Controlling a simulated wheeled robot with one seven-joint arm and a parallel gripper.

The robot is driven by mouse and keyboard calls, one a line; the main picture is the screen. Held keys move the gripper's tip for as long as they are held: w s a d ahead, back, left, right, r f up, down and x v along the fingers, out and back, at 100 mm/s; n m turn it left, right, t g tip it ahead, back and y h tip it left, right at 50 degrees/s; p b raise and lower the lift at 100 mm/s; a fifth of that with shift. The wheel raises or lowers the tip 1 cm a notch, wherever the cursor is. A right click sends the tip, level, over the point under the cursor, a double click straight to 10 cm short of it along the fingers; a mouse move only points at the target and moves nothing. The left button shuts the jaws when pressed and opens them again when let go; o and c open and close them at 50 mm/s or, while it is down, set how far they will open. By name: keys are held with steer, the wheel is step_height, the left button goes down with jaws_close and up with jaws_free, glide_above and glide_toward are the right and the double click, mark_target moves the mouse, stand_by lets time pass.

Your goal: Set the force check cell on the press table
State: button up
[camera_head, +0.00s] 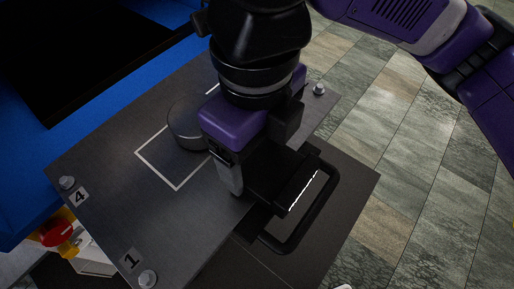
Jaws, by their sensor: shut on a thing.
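A dark round cylinder, which I take for the force check cell (185,124), shows just left of my gripper, over the white-outlined area of the press table (105,195). My gripper (238,185) reaches down over the table's right part and is shut. Its purple body hides the cylinder's right side and the place of grip. I cannot tell whether the cylinder touches the plate. The press table is a dark grey plate with corner bolts and the numbers 4 and 1.
A black loop-shaped frame (316,217) shows right of my gripper, past the table edge, above a lower dark surface (345,185). A blue machine body (25,190) stands at left. A red knob (58,231) sits by the left corner. The plate's lower left is clear.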

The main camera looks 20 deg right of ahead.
steer(key=shift+f, duration=0.2)
stand_by(0.4)
steer(key=o, duration=1.6)
steer(key=shift+c, duration=0.2)
steer(key=shift+r, duration=3.9)
